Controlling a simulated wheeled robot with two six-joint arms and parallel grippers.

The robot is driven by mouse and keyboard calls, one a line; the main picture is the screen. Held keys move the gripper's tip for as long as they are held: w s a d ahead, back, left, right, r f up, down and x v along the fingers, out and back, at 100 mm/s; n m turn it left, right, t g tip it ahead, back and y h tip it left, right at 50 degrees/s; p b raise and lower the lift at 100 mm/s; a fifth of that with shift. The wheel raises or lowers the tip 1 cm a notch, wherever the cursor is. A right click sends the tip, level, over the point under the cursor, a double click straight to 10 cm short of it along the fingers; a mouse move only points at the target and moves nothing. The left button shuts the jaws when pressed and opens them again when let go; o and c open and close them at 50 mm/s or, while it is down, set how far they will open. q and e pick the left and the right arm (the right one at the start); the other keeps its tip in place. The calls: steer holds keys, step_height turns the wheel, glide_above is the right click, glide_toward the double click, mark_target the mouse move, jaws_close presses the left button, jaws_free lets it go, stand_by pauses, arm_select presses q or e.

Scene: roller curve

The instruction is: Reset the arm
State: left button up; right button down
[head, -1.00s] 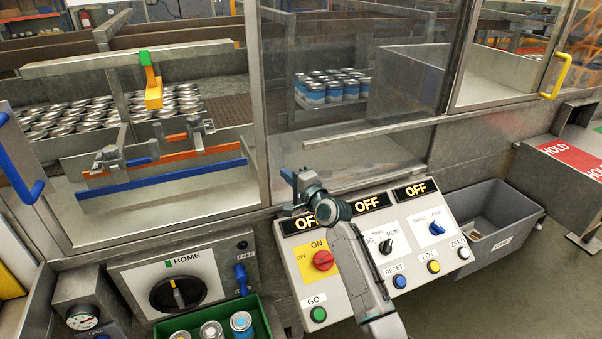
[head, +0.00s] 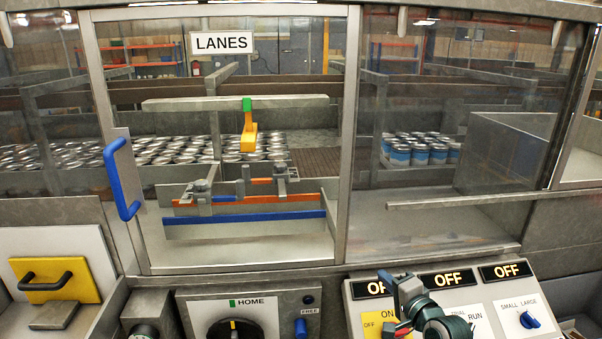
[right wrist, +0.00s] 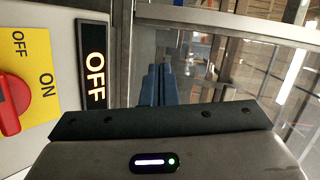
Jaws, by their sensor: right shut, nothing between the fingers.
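My right gripper (head: 388,281) is shut and empty at the lower right of the head view. It is in front of the sloped control panel (head: 362,308), by the first OFF sign (head: 374,288), and hides part of it. In the right wrist view its dark fingers (right wrist: 158,86) lie close together, with the OFF sign (right wrist: 95,66) and the red ON/OFF knob (right wrist: 12,104) to their left. A yellow arm (head: 249,140) with a green top hangs from a grey beam behind the LANES window. My left gripper is not in view.
The LANES window (head: 222,43) has a blue handle (head: 123,180) on its left. Orange and blue rails (head: 250,216) and many cans (head: 205,148) are behind it. A HOME dial (head: 235,330) is below, and a yellow plate with a black handle (head: 52,281) is at left.

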steer(key=s+f+n+g+h, duration=0.1)
steer(key=s+f+n+g, duration=0.25)
steer(key=s+f, duration=0.5)
steer(key=s+f+n+g+h, duration=0.25)
steer(key=s+f+n, duration=0.3)
steer(key=s, duration=0.55)
steer(key=s+d+f+n+g+h, duration=0.1)
steer(key=s+f+n+g, duration=0.15)
steer(key=s, duration=0.65)
steer(key=s+d+f+n+g+h, duration=0.1)
steer(key=s+n+g, duration=0.15)
steer(key=s, duration=0.75)
steer(key=d+f+g+b, duration=0.1)
steer(key=d+f+g, duration=0.15)
steer(key=f, duration=3.05)
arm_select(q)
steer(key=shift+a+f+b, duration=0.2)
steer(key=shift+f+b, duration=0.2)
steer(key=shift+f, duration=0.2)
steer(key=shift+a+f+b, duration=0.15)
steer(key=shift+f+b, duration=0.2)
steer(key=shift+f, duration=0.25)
arm_select(e)
steer(key=s+d+f, duration=0.2)
steer(key=s+f, duration=1.6)
steer(key=shift+s+f+m+g, duration=0.35)
steer(key=shift+f+m+g, duration=0.05)
steer(key=shift+g, duration=0.05)
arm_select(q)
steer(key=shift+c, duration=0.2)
